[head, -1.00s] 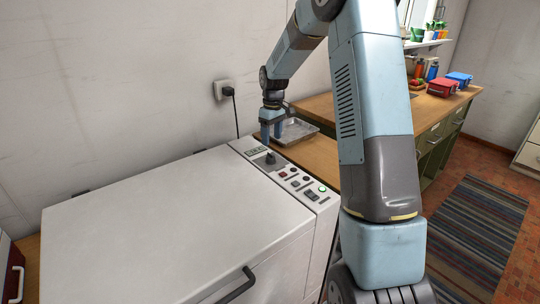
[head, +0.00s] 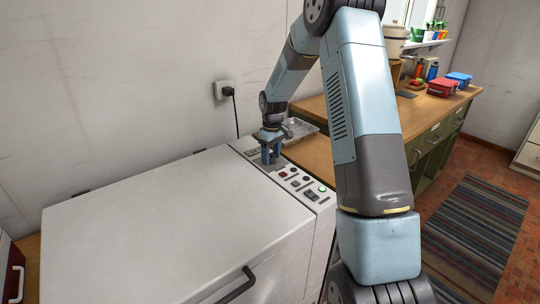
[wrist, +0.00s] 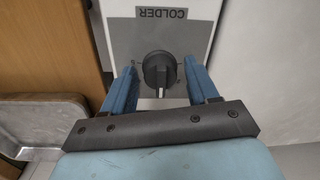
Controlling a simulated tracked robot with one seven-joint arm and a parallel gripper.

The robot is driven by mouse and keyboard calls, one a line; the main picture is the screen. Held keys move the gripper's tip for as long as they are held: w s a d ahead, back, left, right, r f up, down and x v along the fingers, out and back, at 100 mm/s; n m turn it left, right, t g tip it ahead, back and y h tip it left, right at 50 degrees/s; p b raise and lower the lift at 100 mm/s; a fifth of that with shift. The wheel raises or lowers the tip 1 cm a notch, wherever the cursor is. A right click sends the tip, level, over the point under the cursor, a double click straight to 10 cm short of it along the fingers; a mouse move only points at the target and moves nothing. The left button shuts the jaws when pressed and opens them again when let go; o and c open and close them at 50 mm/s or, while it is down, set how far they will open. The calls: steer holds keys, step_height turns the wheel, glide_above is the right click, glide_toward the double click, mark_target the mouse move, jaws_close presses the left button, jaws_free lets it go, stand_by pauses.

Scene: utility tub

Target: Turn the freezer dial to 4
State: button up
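The freezer (head: 180,225) is a white chest with a control panel (head: 312,196) along its right end. A pale mark on the dial points toward the bottom of the picture. My gripper (wrist: 160,85) is open, with one blue finger on each side of the dial; small gaps seem to show beside it. In the head view my gripper (head: 271,160) is over the panel's far end and hides the dial.
Small buttons and a lit green switch (head: 322,189) lie nearer on the panel. A metal tray (head: 301,127) is on the wooden bench (head: 322,150) close behind my gripper. A wall socket with a plugged cord (head: 225,90) is to the left.

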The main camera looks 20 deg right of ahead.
steer(key=c, duration=0.9)
steer(key=shift+a, duration=0.25)
steer(key=shift+d, duration=0.15)
steer(key=m, duration=0.9)
steer(key=shift+s+m, duration=0.1)
steer(key=shift+m, duration=0.2)
steer(key=shift+t, duration=0.3)
steer(key=shift+d, duration=0.1)
